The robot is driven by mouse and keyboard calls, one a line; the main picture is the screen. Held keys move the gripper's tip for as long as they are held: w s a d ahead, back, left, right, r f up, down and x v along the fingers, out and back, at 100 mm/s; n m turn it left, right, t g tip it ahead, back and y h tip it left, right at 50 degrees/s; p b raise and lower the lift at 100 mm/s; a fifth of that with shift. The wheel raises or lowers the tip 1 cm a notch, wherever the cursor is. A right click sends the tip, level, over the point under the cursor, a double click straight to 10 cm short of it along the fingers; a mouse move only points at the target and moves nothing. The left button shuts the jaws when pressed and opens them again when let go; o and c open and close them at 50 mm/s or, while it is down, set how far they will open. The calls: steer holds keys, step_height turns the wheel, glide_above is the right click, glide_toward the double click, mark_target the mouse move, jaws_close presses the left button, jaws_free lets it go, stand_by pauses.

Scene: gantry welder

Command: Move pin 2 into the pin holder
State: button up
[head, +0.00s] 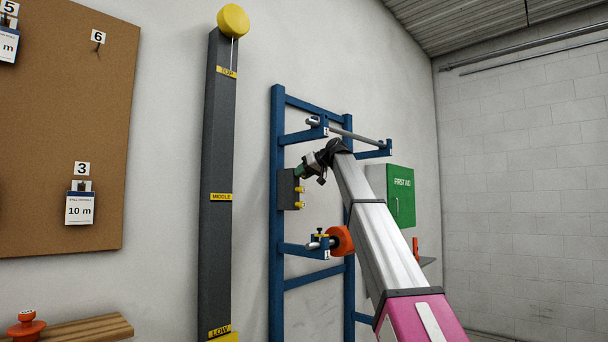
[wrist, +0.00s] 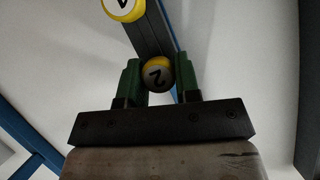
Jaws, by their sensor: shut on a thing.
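My gripper (head: 312,173) is by the upper right of a dark block (head: 288,190) on the blue rack; I take this block to be the pin holder. Two yellow pins (head: 299,189) stick out of the block's right side, below the gripper. In the wrist view, my green fingers (wrist: 157,82) are shut on pin 2 (wrist: 157,73), a round yellow-and-grey head marked 2. Another yellow-and-white numbered head (wrist: 122,10) is cut off at the top. A dark bar (wrist: 150,30) lies behind pin 2. Whether the pin's shaft is in a hole is hidden.
A green first aid box (head: 402,197) is to the right. A tall grey post (head: 217,140) stands left, beside a cork board (head: 60,130).

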steer(key=o, duration=1.1)
steer(key=v, duration=1)
steer(key=shift+s+d+r, duration=0.2)
steer(key=shift+d, duration=0.15)
